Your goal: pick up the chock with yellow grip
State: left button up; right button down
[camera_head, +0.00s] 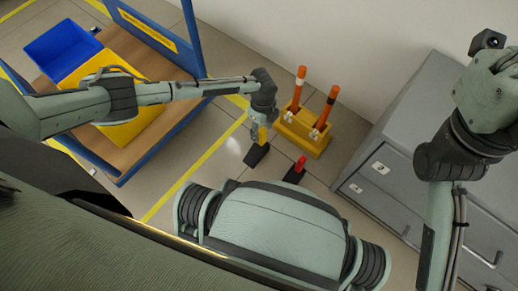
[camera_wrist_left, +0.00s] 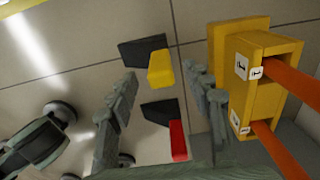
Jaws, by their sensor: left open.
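The chock with yellow grip stands on the tiled floor; its black wedge (camera_head: 256,156) and upright yellow grip (camera_head: 262,135) show just below my left gripper (camera_head: 257,125). In the left wrist view its black body (camera_wrist_left: 138,51) lies beyond the fingertips, and the yellow grip (camera_wrist_left: 161,70) appears between the two open fingers of my left gripper (camera_wrist_left: 160,78), with gaps on both sides. A second chock with a red grip (camera_head: 299,163) stands to its right; its red grip also shows in the left wrist view (camera_wrist_left: 178,142). My right gripper is not visible.
A yellow holder (camera_head: 301,133) with two orange-handled posts stands close to the right. A grey drawer cabinet (camera_head: 385,170) is further right. A blue-framed cart (camera_head: 195,40) carries a blue bin (camera_head: 62,47) and a yellow bin (camera_head: 143,125) at left. Floor between is clear.

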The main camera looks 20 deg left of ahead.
pick_arm(q)
jog(key=shift+f, duration=0.9)
jog(key=shift+c, duration=0.5)
grip_shut()
